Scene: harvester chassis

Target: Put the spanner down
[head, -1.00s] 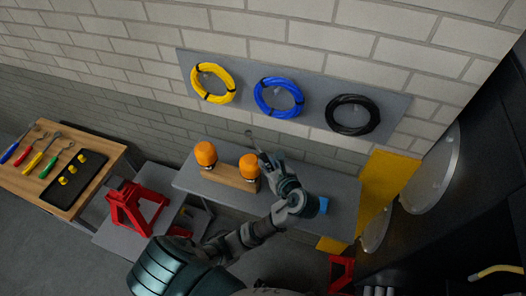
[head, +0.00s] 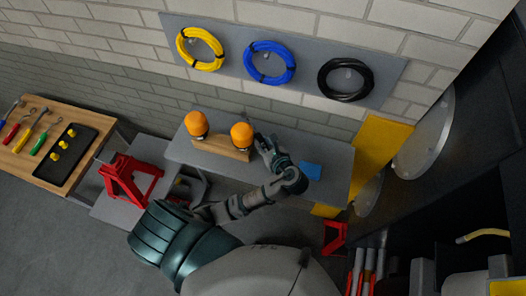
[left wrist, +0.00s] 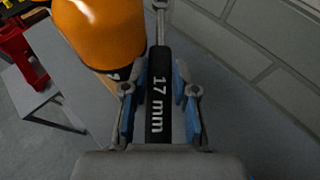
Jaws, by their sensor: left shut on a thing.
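My left gripper (head: 266,147) is over the grey bench (head: 338,160), just right of the right-hand orange beacon (head: 242,135). It is shut on the spanner (left wrist: 158,95), which shows in the left wrist view with a black handle marked "17 mm" and a bright metal shaft pointing away. The blue-padded fingers (left wrist: 158,108) stand on both sides of the handle. In the head view I cannot make out the spanner clearly, and I cannot tell whether it touches the bench. My right gripper is not in view.
Another orange beacon (head: 196,124) stands on the same wooden block (head: 220,148). Cable coils hang on the wall panel behind. A wooden tool table (head: 22,160) and red stand (head: 128,177) are left.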

